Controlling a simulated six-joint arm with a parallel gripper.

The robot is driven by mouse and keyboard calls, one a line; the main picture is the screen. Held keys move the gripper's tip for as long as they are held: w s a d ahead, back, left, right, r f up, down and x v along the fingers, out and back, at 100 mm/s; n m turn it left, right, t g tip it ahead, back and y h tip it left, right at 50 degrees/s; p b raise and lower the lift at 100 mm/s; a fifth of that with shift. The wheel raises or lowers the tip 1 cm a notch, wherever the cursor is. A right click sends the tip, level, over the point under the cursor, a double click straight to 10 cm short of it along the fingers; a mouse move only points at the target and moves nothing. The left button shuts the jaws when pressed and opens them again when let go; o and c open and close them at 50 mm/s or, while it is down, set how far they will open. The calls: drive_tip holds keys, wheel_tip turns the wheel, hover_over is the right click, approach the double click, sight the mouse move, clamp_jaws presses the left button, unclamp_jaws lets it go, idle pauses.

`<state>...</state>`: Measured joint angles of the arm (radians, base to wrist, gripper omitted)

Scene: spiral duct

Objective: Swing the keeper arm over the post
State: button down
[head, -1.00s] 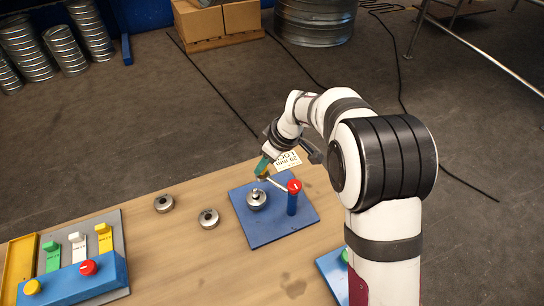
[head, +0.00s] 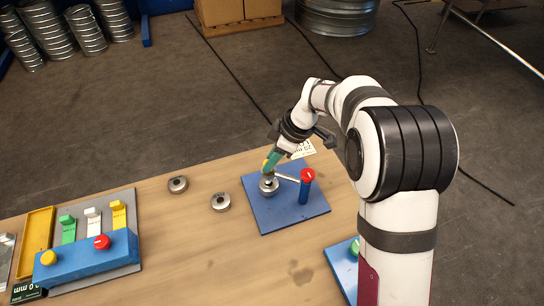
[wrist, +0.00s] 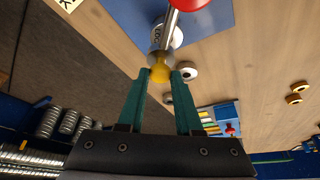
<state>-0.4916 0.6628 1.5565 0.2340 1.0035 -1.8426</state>
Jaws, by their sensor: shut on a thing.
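The keeper arm (head: 287,178) is a thin silver bar running left from a red cap (head: 307,175) on a blue upright. It also shows in the wrist view (wrist: 170,28), with a yellow knob (wrist: 160,72) at its free end. My gripper (head: 270,165) has green fingers shut on the yellow knob; they flank it in the wrist view (wrist: 161,77). The post with its silver ring (head: 268,186) stands on a blue plate (head: 287,214), below the bar's free end. My fingers and the bar partly hide the post's top; I cannot tell whether the bar touches it.
Two loose silver rings (head: 221,202) lie on the wooden table left of the plate. A blue box with yellow and red buttons (head: 102,242) and coloured switches stands further left. A second blue plate (head: 341,262) lies at the front right, partly behind my arm.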

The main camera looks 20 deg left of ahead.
drive_tip(key=c, duration=0.6)
unclamp_jaws()
drive_tip(key=v, duration=1.5)
drive_tip(key=shift+r, duration=0.4)
drive_tip(key=shift+d, duration=0.1)
